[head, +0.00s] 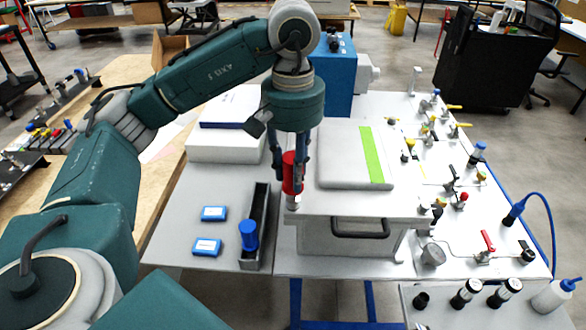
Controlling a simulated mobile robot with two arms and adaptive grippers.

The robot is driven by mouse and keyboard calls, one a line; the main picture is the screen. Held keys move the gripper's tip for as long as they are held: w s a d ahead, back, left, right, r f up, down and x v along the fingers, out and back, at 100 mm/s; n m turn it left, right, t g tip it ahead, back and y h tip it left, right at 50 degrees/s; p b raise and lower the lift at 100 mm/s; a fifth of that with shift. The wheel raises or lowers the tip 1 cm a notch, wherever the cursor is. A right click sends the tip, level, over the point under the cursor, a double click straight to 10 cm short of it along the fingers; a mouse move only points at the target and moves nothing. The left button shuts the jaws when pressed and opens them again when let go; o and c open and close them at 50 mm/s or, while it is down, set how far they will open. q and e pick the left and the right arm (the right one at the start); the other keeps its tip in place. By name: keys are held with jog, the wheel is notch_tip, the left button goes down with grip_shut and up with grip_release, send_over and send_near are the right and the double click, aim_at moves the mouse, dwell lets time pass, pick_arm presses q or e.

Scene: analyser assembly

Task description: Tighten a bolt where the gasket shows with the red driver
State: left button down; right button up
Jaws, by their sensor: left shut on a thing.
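My left gripper (290,168) comes down from above and is shut on the red driver (291,181). The driver is upright, with its lower end at the left front corner of the grey analyser box (318,236). A small metal part shows right under the driver; I cannot tell whether it is a bolt head or whether the tip touches it. The box's raised lid (342,155) bears a green strip (374,152). No gasket can be made out at this size. The gripper and driver hide part of the box's left edge. My right gripper is not in view.
A black tray (258,210) with a blue-handled driver (249,235) stands left of the box. Two blue packs (214,213) lie farther left. White boxes (228,142) stand behind them. A panel of valves and fittings (450,190) fills the right side.

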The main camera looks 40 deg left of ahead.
aim_at(293, 156)
pick_arm(q)
jog(key=shift+w+r+p, duration=0.2)
jog(key=shift+r+p, duration=0.55)
jog(key=shift+r, duration=0.1)
jog(key=shift+s+r+p, duration=0.25)
jog(key=shift+r+p, duration=0.3)
jog(key=shift+r, duration=0.15)
jog(key=shift+w+r+p, duration=0.15)
jog(key=shift+r+p, duration=1.3)
jog(key=shift+r, duration=0.05)
jog(key=shift+f, duration=0.15)
